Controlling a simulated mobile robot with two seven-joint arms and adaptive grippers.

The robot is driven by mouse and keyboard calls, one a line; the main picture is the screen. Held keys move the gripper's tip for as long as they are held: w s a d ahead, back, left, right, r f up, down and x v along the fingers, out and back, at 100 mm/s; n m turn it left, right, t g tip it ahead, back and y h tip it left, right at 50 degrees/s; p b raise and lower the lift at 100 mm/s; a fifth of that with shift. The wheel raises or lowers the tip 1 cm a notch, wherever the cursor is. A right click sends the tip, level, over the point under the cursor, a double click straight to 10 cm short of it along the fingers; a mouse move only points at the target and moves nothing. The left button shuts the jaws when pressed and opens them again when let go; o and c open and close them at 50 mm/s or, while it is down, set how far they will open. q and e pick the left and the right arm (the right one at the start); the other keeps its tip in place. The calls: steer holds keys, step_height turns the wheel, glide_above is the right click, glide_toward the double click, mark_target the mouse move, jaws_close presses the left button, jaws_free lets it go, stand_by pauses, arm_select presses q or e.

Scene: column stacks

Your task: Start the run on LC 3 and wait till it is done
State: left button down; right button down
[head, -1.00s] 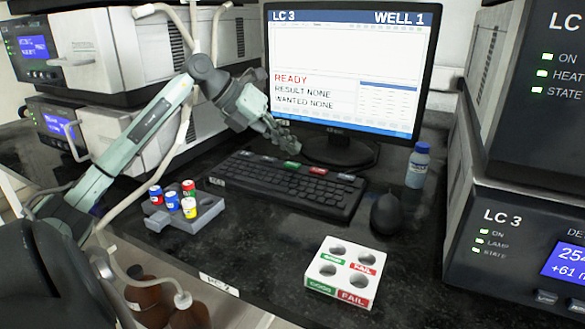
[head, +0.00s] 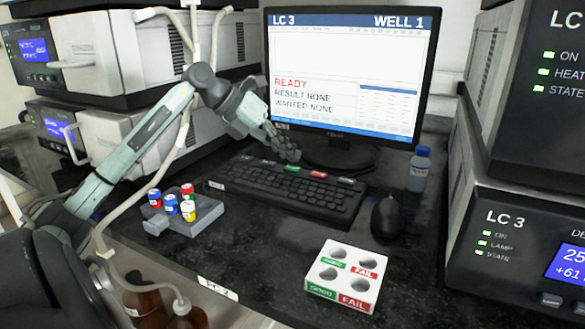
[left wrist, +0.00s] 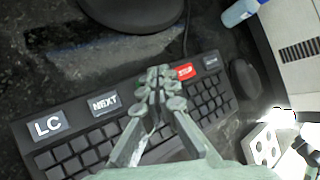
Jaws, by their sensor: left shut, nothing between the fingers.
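The monitor (head: 350,60) reads LC 3, WELL 1, READY, RESULT NONE and WANTED NONE. The dark keyboard (head: 285,190) lies in front of it, with a top row of labelled keys. The green key (head: 292,168) and the red key (head: 318,173) show there. My left gripper (head: 287,152) is shut and empty, its fingertips just above the green key. In the left wrist view, the gripper (left wrist: 160,85) covers the spot between the NEXT key (left wrist: 104,103) and the red STOP key (left wrist: 185,71). Contact with a key cannot be told. My right gripper is not in view.
A grey rack (head: 180,222) with several capped vials stands left of the keyboard. A white GOOD/FAIL rack (head: 342,277) with empty holes stands at the front. A mouse (head: 387,216) and a blue-capped bottle (head: 418,170) stand right. Instruments flank the bench.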

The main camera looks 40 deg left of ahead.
mark_target(289, 168)
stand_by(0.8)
arm_select(q)
steer(key=shift+f+b, duration=0.45)
steer(key=shift+b, duration=0.05)
steer(key=shift+f+b, duration=0.45)
steer(key=shift+b, duration=0.05)
stand_by(0.4)
stand_by(0.4)
steer(key=shift+r+p, duration=0.45)
steer(key=shift+r, duration=0.4)
steer(key=shift+r+p, duration=1.5)
steer(key=shift+r, duration=1)
